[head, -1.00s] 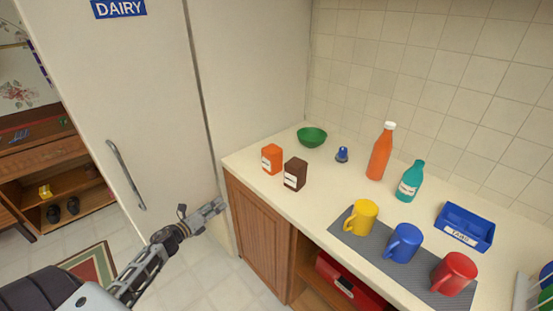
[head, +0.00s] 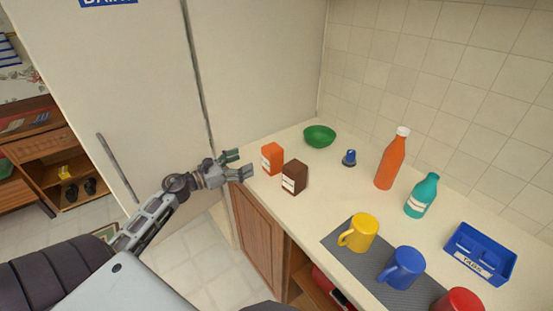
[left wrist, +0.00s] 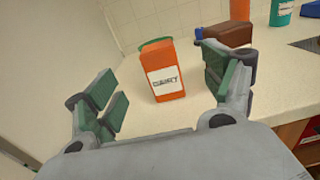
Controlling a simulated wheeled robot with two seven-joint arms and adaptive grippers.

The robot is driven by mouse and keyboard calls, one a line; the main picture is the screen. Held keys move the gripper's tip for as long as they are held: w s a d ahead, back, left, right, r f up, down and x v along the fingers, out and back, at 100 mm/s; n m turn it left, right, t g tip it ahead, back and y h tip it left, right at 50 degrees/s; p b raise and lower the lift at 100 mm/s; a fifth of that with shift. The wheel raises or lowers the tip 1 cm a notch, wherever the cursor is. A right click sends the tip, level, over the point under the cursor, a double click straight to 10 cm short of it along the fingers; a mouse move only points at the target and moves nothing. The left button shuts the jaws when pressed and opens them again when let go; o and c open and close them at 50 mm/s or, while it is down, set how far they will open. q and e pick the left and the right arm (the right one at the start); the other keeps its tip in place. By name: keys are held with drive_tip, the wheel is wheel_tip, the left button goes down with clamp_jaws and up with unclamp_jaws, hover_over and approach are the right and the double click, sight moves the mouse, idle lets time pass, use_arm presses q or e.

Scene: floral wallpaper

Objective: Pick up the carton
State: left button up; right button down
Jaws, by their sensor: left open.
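An orange carton (head: 272,158) stands upright near the left end of the counter. In the left wrist view the carton (left wrist: 164,72) carries a white label reading "DAIRY" and shows between my open fingers, ahead of them. A dark brown carton (head: 294,177) stands just to its right, and its top also shows in the left wrist view (left wrist: 229,34) behind my right-hand finger. My left gripper (head: 243,164) is open and empty at the counter's left edge, a short gap from the orange carton. My right gripper is not in view.
A green bowl (head: 320,136) and a small blue object (head: 349,158) stand behind the cartons. An orange bottle (head: 391,160), a teal bottle (head: 421,196), mugs on a grey mat (head: 342,245) and a blue bin (head: 480,252) fill the right. The fridge door (head: 130,80) is at left.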

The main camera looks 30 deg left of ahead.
sight(266, 152)
use_arm(q)
drive_tip(key=shift+s+a, duration=0.1)
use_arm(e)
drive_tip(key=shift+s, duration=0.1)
use_arm(q)
drive_tip(key=shift+p+x, duration=0.6)
drive_tip(key=shift+x, duration=3.65)
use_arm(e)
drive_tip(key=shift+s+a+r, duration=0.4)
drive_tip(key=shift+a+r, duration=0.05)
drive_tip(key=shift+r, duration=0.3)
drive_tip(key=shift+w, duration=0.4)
